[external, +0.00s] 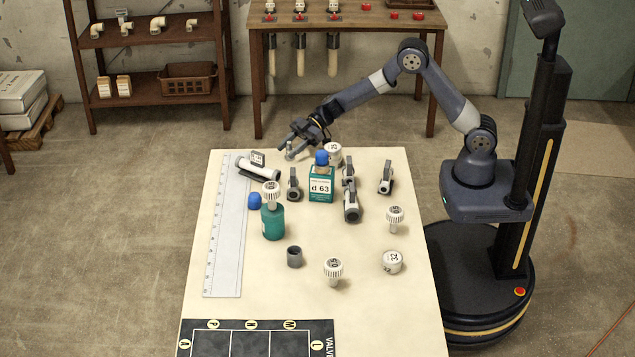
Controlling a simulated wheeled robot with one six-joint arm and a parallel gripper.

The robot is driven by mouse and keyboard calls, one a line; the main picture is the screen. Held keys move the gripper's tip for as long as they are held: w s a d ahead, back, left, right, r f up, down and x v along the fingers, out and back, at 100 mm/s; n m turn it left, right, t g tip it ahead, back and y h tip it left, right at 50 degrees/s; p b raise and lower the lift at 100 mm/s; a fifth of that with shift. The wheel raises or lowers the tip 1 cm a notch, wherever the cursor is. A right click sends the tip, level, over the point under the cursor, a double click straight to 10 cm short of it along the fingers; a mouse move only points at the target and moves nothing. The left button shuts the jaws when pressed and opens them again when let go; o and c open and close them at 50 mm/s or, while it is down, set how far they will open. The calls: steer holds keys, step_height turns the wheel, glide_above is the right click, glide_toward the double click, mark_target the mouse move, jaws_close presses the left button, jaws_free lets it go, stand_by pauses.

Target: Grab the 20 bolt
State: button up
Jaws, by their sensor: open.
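Several white-headed bolts are on the table, and no label reads clearly as 20. One bolt (333,154) lies at the far edge, its marking turned and too small to read surely. Others are a bolt in the front middle (333,267), one at the right (395,214), one marked 32 (392,261) and one on top of a green cylinder (271,190). My gripper (293,146) is open over the table's far edge, left of the far bolt. A small pale piece (290,152) shows at its fingertips; I cannot tell whether they touch it.
A long ruler (228,235) lies at the left. The front right of the table is mostly clear.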

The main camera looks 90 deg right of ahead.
steer(key=shift+w+a, duration=0.1)
steer(key=shift+w, duration=0.05)
jaws_close()
stand_by(0.4)
